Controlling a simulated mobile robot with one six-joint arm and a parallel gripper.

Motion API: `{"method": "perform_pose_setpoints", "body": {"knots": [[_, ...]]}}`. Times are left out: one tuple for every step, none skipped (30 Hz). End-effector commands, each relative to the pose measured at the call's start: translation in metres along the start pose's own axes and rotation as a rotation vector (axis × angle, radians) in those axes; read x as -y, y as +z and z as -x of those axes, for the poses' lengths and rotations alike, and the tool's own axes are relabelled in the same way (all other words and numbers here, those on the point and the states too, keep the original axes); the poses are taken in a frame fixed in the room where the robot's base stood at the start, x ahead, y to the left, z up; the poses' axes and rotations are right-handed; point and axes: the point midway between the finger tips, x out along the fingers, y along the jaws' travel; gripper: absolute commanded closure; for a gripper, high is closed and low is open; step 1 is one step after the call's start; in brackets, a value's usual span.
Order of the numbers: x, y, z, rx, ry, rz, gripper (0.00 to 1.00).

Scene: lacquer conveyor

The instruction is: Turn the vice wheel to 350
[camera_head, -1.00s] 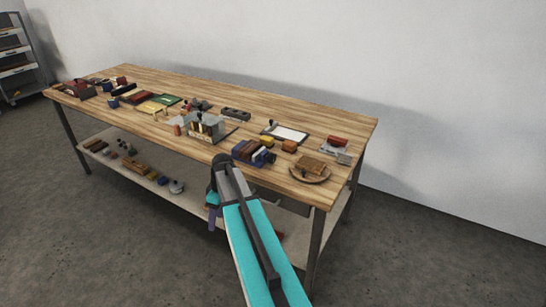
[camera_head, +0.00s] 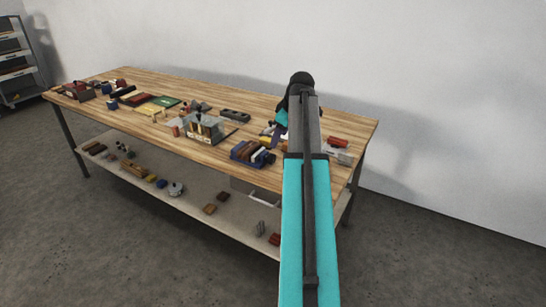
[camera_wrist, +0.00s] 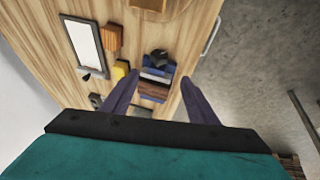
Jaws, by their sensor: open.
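I cannot clearly pick out the vice wheel in either view. A small grey and red device (camera_head: 196,106) stands at the middle back of the workbench (camera_head: 215,154) in the head view, too small to tell if it is the vice. My gripper (camera_wrist: 159,77) is open and empty in the wrist view, its two purple fingers spread. In the head view, my gripper (camera_head: 279,130) is over the right part of the bench, partly hidden by my arm.
A red block (camera_head: 338,142) lies at the right end. The wrist view shows a white-topped tray (camera_wrist: 87,43), orange block (camera_wrist: 113,39) and yellow block (camera_wrist: 121,70).

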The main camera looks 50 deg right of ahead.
Motion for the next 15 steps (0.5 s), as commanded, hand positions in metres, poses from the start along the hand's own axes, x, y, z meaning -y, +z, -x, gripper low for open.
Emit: {"method": "perform_pose_setpoints", "body": {"knots": [[-0.0022,0.0019,0.0026,-0.001,0.004,-0.003,0.46],[-0.0027,0.0022,0.0034,-0.001,0.005,-0.004,0.46],[-0.003,0.0024,0.0039,-0.001,0.006,-0.004,0.46],[-0.003,0.0023,0.0039,-0.001,0.006,-0.004,0.46],[-0.0029,0.0022,0.0038,-0.001,0.006,-0.004,0.46],[-0.0028,0.0021,0.0037,-0.001,0.006,-0.004,0.46],[-0.0027,0.002,0.0036,-0.001,0.006,-0.004,0.46],[-0.0027,0.002,0.0036,-0.001,0.006,-0.004,0.46],[-0.0026,0.0019,0.0035,-0.001,0.005,-0.004,0.46],[-0.0026,0.0019,0.0034,-0.001,0.005,-0.004,0.46],[-0.0025,0.0018,0.0032,-0.001,0.005,-0.004,0.46],[-0.0024,0.0018,0.0029,-0.001,0.005,-0.004,0.46],[-0.0024,0.0017,0.0025,0.0,0.005,-0.004,0.46],[-0.0024,0.0017,0.0019,0.0,0.005,-0.004,0.46],[-0.0023,0.0016,0.0008,0.0,0.005,-0.003,0.46]]}}
